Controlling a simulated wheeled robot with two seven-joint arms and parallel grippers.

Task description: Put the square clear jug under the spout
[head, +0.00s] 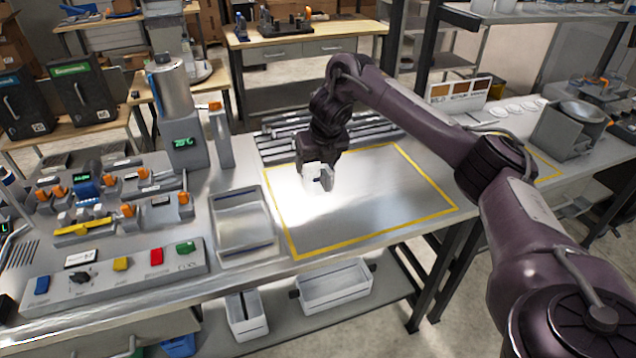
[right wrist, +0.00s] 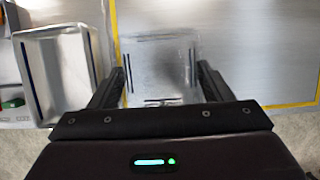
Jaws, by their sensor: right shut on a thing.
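The square clear jug (right wrist: 163,62) shows in the right wrist view between the two dark fingers of my right gripper (right wrist: 165,82), which is shut on it. It is see-through, with short dark marks on its walls. In the head view my right gripper (head: 319,178) is over the left part of the yellow-outlined steel area, and the jug is hard to make out there against the glare. I cannot tell whether its base touches the table. The dispenser row (head: 110,195) with orange-handled taps stands at the left; which spout is meant is unclear. My left gripper is out of view.
An empty metal tray (head: 243,222) lies between the outlined area and the dispensers; it also shows in the right wrist view (right wrist: 60,75). A button panel (head: 115,273) is at the front left. Metal bars lie behind my gripper. The outlined area's right side is clear.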

